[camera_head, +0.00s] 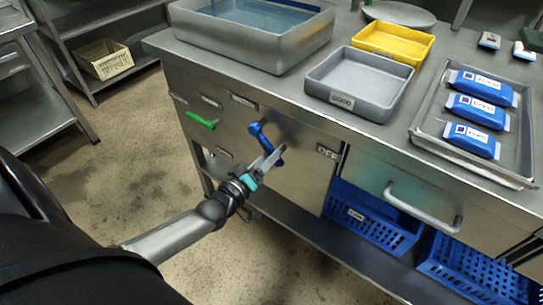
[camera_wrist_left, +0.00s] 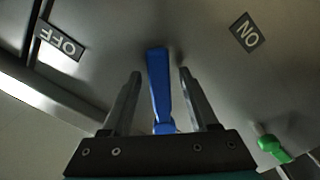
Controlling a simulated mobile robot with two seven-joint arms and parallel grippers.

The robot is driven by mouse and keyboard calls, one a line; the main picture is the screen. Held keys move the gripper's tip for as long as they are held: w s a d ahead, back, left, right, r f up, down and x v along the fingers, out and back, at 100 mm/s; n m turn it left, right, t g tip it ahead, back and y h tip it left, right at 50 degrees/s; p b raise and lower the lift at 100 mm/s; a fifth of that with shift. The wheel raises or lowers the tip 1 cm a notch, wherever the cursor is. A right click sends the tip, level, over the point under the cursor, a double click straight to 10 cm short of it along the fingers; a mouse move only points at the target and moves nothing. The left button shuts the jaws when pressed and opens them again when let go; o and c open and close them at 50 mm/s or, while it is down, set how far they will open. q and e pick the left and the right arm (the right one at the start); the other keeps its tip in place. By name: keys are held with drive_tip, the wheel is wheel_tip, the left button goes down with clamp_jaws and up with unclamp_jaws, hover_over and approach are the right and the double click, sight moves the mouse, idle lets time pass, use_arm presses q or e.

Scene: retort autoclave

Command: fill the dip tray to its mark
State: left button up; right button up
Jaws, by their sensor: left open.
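A large steel tray holding bluish water (camera_head: 255,45) stands at the back left of the counter; I cannot make out a fill mark. A smaller grey tray (camera_head: 340,101) with an unreadable label stands to its right and looks empty. A blue lever (camera_head: 257,131) is on the cabinet front, between an ON label (camera_wrist_left: 246,32) and an OFF label (camera_head: 327,151). My left gripper (camera_head: 272,158) is open at the lever. In the left wrist view the blue lever (camera_wrist_left: 159,85) lies between its fingers, with gaps on both sides. My right gripper is not in view.
A green handle (camera_head: 201,121) is left of the lever, and a drawer handle (camera_head: 423,208) is to the right. A yellow tray (camera_head: 394,57) and a metal tray (camera_head: 430,137) with blue packs are on the counter. Blue crates (camera_head: 374,229) sit below.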

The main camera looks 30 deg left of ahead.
use_arm(q)
drive_tip(key=shift+w, duration=0.2)
clamp_jaws()
idle(0.4)
idle(1.0)
